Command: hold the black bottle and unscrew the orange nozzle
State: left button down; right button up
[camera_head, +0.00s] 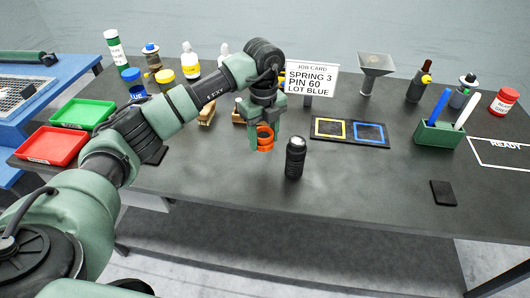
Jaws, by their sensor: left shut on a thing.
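The black bottle (295,160) stands upright on the dark table, near the middle, with a bare pale top. My left gripper (264,137) points down just left of and behind the bottle in the picture. It is shut on an orange ring-shaped piece, which looks like the orange nozzle (265,146). The fingers partly hide this piece. It shows apart from the bottle; I cannot tell whether it touches the table. My right gripper is not in view.
A job card (311,77) stands behind. A board with yellow and blue squares (350,132) lies right of the bottle. A green pen holder (438,134), a black pad (443,193), red tray (52,146) and green tray (83,114) are around. The table front is clear.

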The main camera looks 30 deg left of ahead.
aim_at(264, 162)
pick_arm(q)
notch_tip(264, 162, down, 3)
jog(key=shift+r, duration=0.1)
notch_tip(264, 162, down, 4)
jog(key=shift+f+p, duration=0.1)
jog(key=shift+p, duration=0.4)
jog(key=shift+f, duration=0.15)
jog(key=c, duration=0.7)
grip_release()
jog(key=shift+o, duration=0.2)
